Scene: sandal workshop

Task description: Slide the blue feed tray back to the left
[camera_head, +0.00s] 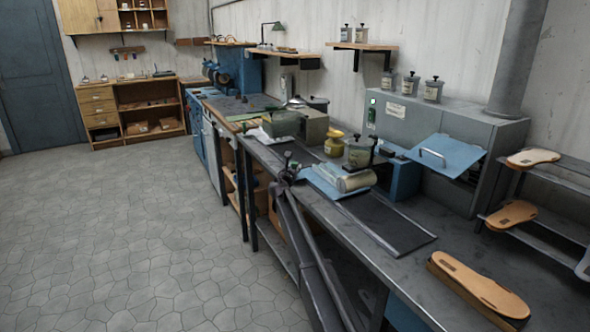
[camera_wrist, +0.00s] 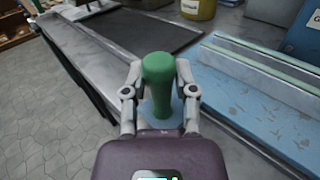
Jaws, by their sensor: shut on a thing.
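The blue feed tray (camera_head: 318,183) lies on the metal workbench, partly under a pale roller (camera_head: 345,179) of a small machine. In the wrist view, a worn light-blue surface, seemingly the tray (camera_wrist: 245,103), lies right of my gripper. My gripper (camera_wrist: 160,82) is shut around an upright green handle (camera_wrist: 159,68), one finger on each side. A little light blue shows at the handle's foot, but my gripper hides how it joins the tray. In the head view my gripper (camera_head: 289,171) is at the tray's left end, near the bench's front edge.
A dark flat plate (camera_head: 390,222) lies on the bench right of the tray. A wooden sole form (camera_head: 478,284) lies at the near right. The floor (camera_head: 130,240) is clear.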

